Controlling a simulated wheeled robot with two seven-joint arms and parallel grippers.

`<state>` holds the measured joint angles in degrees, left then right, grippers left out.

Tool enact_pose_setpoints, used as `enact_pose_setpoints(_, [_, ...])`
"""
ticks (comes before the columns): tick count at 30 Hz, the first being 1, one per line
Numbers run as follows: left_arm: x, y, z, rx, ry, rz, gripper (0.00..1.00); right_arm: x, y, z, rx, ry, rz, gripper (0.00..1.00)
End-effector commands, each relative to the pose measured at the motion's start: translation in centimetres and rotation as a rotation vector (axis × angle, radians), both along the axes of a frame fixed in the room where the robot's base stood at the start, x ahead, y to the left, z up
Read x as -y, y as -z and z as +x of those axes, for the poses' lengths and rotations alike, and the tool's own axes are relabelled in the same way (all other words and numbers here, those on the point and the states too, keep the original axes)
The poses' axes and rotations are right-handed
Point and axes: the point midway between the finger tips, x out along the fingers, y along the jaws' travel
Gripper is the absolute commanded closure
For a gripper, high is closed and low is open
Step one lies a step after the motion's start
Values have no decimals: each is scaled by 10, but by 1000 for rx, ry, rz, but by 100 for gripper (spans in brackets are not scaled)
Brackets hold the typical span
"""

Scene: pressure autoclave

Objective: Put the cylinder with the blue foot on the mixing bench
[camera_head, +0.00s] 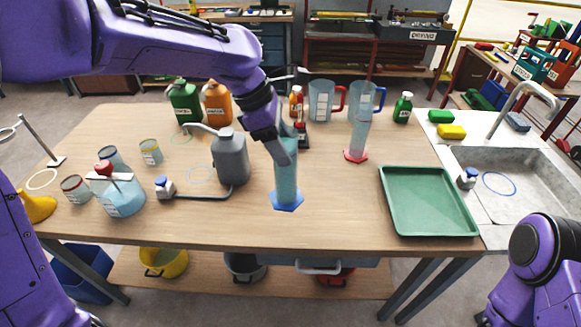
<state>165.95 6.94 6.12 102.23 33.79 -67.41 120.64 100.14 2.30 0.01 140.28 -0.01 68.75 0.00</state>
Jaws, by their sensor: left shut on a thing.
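The cylinder with the blue foot (286,185) is a tall, clear teal measuring cylinder with a blue hexagonal foot. It is upright over the front middle of the wooden bench (330,228); I cannot tell whether its foot touches the top. My left gripper (284,150) is shut on its upper part and hides the rim. A similar cylinder with a red foot (357,140) stands behind it to the right. My right arm shows at the lower right, but its gripper is out of view. No label in view clearly marks a mixing bench.
A grey jerrycan (231,158) stands just left of the held cylinder. A green tray (428,203) lies at the right, beside the sink (505,180). Bottles and jugs (321,101) line the back. Bare wood lies between the held cylinder and the tray.

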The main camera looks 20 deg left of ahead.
Motion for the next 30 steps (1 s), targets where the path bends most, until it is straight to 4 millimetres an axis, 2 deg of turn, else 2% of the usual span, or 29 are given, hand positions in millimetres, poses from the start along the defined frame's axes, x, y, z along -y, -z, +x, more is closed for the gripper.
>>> enact_pose_setpoints(1, [-1, -2, 8, -2, 0, -2, 100, 0, -8, 0, 1, 0, -1, 57])
enact_pose_setpoints(6, [-5, 12, 38, -2, -1, -2, 100, 0, -15, 0, 1, 0, -1, 57])
enact_pose_setpoints(9, [-7, 32, 51, -5, -1, -1, 100, 0, -16, 0, 1, 0, -1, 57])
enact_pose_setpoints(15, [-9, 59, 74, -1, -1, -1, 100, 0, -21, 0, 1, 0, -1, 57])
enact_pose_setpoints(20, [-10, 70, 82, -1, 0, -1, 100, 0, -23, 0, 1, 0, -1, 57])
enact_pose_setpoints(27, [-11, 102, 84, 0, -1, -1, 100, 0, -24, 0, 1, 0, -1, 57])
enact_pose_setpoints(30, [-11, 102, 84, 2, 1, -1, 100, 0, -24, 0, 1, 0, -1, 57])
